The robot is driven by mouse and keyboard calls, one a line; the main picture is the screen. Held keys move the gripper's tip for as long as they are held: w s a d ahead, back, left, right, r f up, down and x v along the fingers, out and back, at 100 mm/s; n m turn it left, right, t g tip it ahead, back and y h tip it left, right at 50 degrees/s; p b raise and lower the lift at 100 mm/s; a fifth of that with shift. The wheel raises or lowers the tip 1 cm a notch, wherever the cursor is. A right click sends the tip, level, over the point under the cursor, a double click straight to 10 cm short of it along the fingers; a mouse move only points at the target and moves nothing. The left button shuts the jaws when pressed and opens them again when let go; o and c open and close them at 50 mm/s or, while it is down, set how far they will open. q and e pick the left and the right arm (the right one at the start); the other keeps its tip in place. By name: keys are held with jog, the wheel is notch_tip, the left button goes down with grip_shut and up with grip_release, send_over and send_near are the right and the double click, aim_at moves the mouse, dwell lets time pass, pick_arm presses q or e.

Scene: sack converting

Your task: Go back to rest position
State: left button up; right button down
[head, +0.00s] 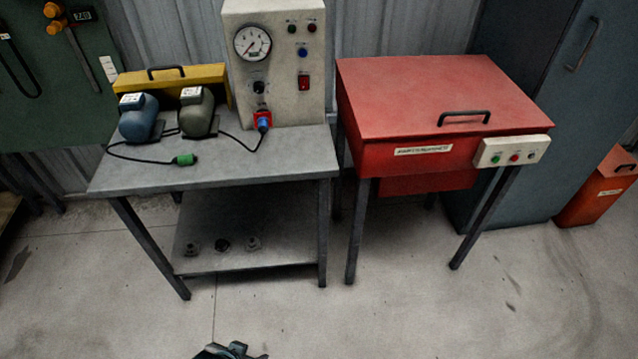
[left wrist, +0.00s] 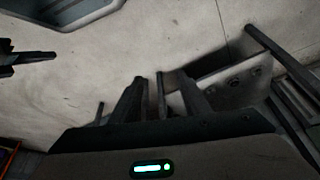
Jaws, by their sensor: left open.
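My left gripper (left wrist: 163,92) is open and empty in the left wrist view. Its two dark fingers are apart over the concrete floor, near the grey table's lower shelf (left wrist: 222,88). In the head view a small dark piece of what looks like my arm or gripper shows at the bottom edge, in front of the table; the rest is cut off. My right gripper cannot be made out in the head view. A dark two-pronged part at the left edge of the left wrist view is too partial to identify.
A grey table (head: 270,160) carries a blue motor (head: 138,120), a grey-green motor (head: 197,115), a yellow cover (head: 195,72) and a gauge panel (head: 283,90). A red lidded box (head: 430,90) on legs stands right. A cabinet (head: 520,100) stands behind it. The front floor is clear.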

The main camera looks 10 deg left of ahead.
pick_arm(q)
jog(key=s+d+f+t, duration=0.1)
jog(key=d+f, duration=0.1)
jog(key=f, duration=1)
jog(key=s+d+f+t+h, duration=0.1)
jog(key=s+f, duration=0.1)
jog(key=f, duration=0.9)
jog(key=shift+d+f+m+t, duration=0.3)
jog(key=shift+d+f, duration=0.05)
jog(key=shift+f, duration=0.05)
pick_arm(e)
jog(key=shift+d, duration=0.4)
